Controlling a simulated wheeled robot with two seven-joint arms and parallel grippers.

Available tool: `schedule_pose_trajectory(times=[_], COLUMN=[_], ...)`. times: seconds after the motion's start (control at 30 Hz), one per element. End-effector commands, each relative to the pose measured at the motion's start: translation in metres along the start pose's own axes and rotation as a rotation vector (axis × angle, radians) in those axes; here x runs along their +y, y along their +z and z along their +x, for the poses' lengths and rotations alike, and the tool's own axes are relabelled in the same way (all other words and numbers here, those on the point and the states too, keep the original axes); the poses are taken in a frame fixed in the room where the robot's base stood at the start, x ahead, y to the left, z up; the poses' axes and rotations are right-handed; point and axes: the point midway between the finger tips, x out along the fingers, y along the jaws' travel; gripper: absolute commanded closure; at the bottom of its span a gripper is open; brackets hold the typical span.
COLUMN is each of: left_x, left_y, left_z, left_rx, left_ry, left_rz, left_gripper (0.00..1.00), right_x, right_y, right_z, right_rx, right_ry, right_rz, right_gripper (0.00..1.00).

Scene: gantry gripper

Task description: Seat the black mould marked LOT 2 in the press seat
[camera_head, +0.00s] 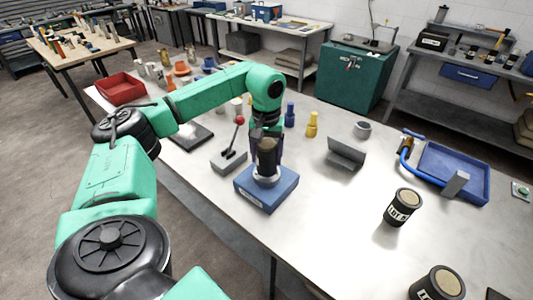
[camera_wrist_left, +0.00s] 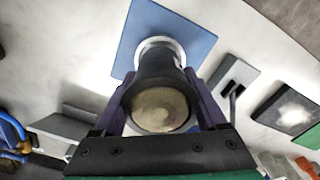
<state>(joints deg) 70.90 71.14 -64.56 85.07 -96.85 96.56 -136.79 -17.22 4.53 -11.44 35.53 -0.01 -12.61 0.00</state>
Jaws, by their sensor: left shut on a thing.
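My left gripper (camera_head: 268,150) is shut on a black cylindrical mould (camera_head: 267,160) with a tan top. The mould is upright over the pale round press seat (camera_head: 267,179) on a blue base (camera_head: 281,193). In the left wrist view, the fingers (camera_wrist_left: 160,105) grip the sides of the mould (camera_wrist_left: 155,65), and its far end lies within the white ring of the seat (camera_wrist_left: 160,42). I cannot tell whether it rests in the seat or hangs just above. Its label is not visible. My right gripper is not in view.
A lever with a red knob (camera_head: 239,121) stands left of the seat. Two labelled black moulds, one standing (camera_head: 403,207) and one at the front edge (camera_head: 437,285), are to the right. A grey bracket (camera_head: 346,153) and a blue tray (camera_head: 452,172) stand behind. Bare table lies between.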

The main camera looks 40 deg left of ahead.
Motion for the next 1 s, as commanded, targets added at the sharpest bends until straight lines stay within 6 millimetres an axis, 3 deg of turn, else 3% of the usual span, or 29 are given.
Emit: schedule_pose_trajectory(times=[1.0], left_x=[0.001], left_y=[0.000], left_z=[0.024], left_rx=[0.001], left_ry=[0.002], left_rz=[0.000], left_gripper=[0.91], right_x=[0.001], right_y=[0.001], right_z=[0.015], right_rx=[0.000], right_ry=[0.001], right_rz=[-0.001], right_gripper=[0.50])
